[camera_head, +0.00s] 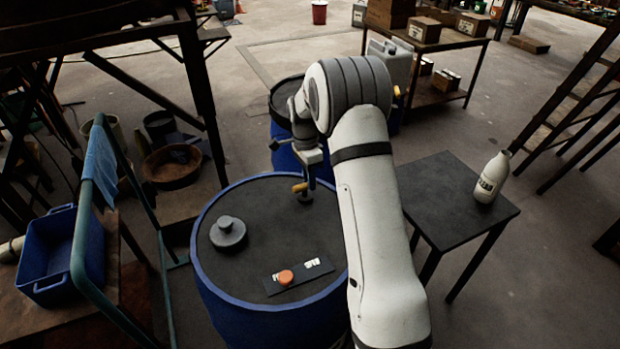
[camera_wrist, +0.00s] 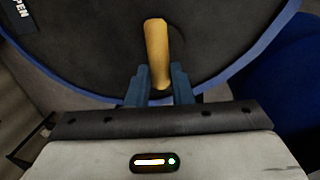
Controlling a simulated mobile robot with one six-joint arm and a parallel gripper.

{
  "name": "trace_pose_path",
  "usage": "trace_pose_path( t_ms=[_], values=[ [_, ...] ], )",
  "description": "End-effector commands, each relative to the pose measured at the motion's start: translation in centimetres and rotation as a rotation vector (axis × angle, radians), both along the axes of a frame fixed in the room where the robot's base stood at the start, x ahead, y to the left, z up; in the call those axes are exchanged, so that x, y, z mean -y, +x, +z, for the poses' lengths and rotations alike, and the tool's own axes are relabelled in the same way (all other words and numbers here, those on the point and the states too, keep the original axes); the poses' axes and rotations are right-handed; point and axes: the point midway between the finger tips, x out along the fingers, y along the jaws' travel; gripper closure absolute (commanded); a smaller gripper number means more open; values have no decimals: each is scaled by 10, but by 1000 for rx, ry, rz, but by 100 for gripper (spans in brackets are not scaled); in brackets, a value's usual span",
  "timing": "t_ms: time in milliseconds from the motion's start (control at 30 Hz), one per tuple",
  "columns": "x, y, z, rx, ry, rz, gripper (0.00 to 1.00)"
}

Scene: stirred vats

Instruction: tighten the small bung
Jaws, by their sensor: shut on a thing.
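A blue drum (camera_head: 205,277) with a dark flat top stands in front of me. The small bung (camera_head: 305,199) sits near the far right edge of that top, a small dark round base with a yellow bar handle (camera_wrist: 156,40) on it. My gripper (camera_wrist: 160,72) is shut on the near part of the yellow bar, one blue-grey finger on each side. In the head view my arm comes down over the bung and hides part of it. The bung's base is mostly hidden under the bar in the wrist view, so its seating cannot be told.
A larger grey bung (camera_head: 228,233) stands left on the drum top. A label plate (camera_head: 312,268) with an orange disc (camera_head: 285,277) lies near the front. A dark table (camera_head: 440,205) with a white bottle (camera_head: 491,178) stands right. A green rail (camera_head: 85,230) is left; another drum stands behind.

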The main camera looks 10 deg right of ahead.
Motion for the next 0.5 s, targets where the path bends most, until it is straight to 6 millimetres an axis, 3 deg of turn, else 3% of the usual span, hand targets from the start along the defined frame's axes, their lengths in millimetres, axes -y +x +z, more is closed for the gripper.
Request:
trace_pose_path(
  t_ms=[367,400,500],
  values=[
    [-1,1,1,6,1,-5,100],
    [-1,2,2,6,1,-5,78],
    [-1,1,1,5,1,-4,70]
  ],
)
